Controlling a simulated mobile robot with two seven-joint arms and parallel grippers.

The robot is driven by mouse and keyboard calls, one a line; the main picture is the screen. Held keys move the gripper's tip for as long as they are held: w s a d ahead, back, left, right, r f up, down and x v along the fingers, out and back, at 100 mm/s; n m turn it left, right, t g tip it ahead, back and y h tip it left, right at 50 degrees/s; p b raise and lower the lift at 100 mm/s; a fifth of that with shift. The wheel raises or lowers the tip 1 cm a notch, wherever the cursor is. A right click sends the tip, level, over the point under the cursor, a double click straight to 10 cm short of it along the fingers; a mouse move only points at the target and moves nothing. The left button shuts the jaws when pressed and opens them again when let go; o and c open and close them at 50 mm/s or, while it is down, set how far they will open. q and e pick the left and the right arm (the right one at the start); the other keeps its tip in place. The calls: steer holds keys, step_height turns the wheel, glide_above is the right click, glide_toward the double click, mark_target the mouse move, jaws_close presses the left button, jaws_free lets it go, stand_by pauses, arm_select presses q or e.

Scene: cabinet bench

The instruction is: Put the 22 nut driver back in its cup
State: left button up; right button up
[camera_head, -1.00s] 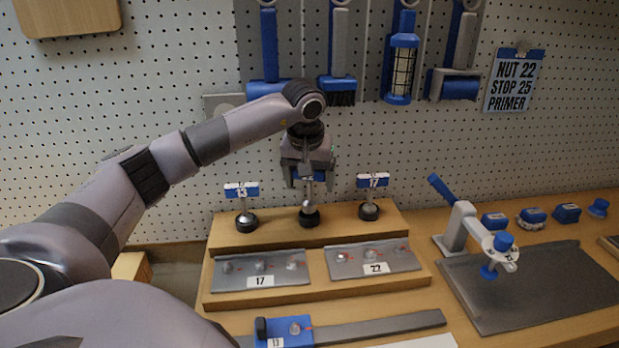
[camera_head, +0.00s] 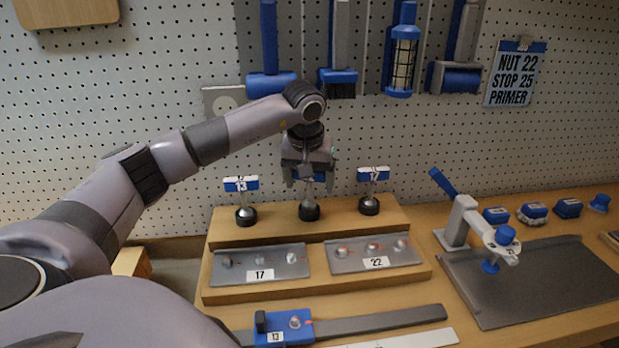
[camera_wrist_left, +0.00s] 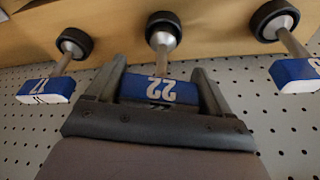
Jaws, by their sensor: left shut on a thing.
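The 22 nut driver (camera_wrist_left: 160,90) has a blue and white handle marked 22 and is between the fingers of my left gripper (camera_wrist_left: 158,88), which is shut on its handle. In the head view my left gripper (camera_head: 309,176) is over the middle of the wooden stand's upper step, hiding most of the driver. The driver's shaft runs down to a black cup (camera_head: 309,211), which also shows in the left wrist view (camera_wrist_left: 163,27). The driver looks upright, its lower end at the cup; how deep it sits I cannot tell. My right gripper is not in view.
Close on either side stand the 13 driver (camera_head: 242,188) and the 17 driver (camera_head: 373,178) in their cups. Plates marked 17 (camera_head: 261,264) and 22 (camera_head: 374,254) lie on the lower step. A press (camera_head: 473,225) stands to the right. The pegboard is close behind.

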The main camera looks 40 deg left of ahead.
arm_select(q)
steer(key=shift+f, duration=0.55)
steer(key=o, duration=1.1)
steer(key=b+v, duration=0.1)
steer(key=v, duration=0.6)
steer(key=shift+r, duration=0.15)
steer(key=shift+s+d, duration=0.1)
